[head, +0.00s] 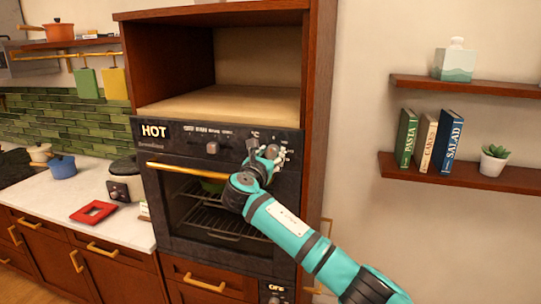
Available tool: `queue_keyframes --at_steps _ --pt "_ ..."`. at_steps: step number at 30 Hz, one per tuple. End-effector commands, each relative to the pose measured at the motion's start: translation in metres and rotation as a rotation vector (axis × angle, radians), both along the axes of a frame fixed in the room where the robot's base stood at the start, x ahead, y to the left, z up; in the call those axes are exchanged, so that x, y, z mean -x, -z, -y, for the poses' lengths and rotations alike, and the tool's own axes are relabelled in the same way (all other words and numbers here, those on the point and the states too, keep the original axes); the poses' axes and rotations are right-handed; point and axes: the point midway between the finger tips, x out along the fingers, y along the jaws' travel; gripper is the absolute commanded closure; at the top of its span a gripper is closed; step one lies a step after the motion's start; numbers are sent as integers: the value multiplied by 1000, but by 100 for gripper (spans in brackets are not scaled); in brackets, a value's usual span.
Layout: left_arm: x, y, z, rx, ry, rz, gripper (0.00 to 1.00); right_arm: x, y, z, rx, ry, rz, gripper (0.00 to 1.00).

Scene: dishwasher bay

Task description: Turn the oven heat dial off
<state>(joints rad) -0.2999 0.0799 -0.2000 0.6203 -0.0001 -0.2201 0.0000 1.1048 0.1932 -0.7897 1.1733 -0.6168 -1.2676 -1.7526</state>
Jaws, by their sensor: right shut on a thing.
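The black oven (160,200) is built into a dark red wooden cabinet. My right gripper (262,150) is at the right end of the panel, shut on the dial there. The gripper hides most of that dial, so I cannot tell its pointer position. My left gripper is not in view.
A gold handle (185,169) crosses the oven door. A lower panel with an "OFF" label (277,288) is beneath. Shelves with books (428,142) hang right.

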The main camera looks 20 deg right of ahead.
Motion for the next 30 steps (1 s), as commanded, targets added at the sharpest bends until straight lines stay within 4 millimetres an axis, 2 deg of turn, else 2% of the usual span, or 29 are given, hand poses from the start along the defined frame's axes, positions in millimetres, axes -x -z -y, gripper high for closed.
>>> queue_keyframes --at_steps 1,10,11,15,25,30 --pt "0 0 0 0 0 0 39 0 5 -1 0 0 -10 93" --pt "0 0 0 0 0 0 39 0 6 -1 0 0 -11 93" --pt "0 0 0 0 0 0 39 0 6 -1 -1 0 -10 57" --pt "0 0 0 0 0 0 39 0 4 0 -1 0 -8 39" --pt "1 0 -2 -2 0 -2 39 2 2 -2 1 -1 -3 38" --pt "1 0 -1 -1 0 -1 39 20 2 -15 0 -4 -3 38"
